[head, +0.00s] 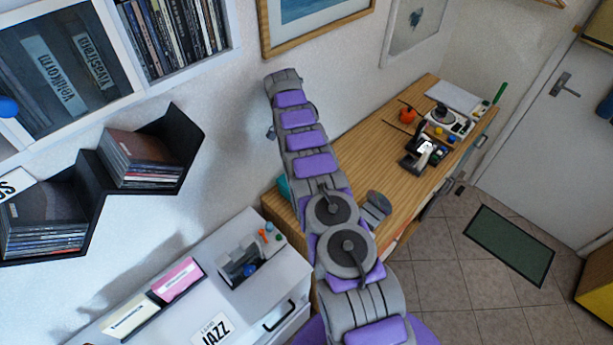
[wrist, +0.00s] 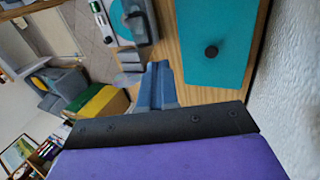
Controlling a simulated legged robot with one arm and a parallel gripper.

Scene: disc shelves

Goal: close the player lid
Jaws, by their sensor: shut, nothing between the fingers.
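A teal panel with a round black knob (wrist: 228,35) lies on the wooden top near the wall in the wrist view. It may be the player's lid, but I cannot tell for sure, nor how far open it is. In the head view a small teal part (head: 283,187) shows at the left of my arm, which hides most of it. My gripper (wrist: 157,68) is shut and empty, with blue-grey fingers over the wood beside the teal panel, apart from it in the picture. In the head view I cannot make out the gripper behind my arm.
The wooden desk (head: 355,140) runs along the wall; a black and white device (head: 420,155) and an orange object (head: 407,115) stand at its far end. A white cabinet (head: 175,320) stands at lower left, below black shelves (head: 155,160).

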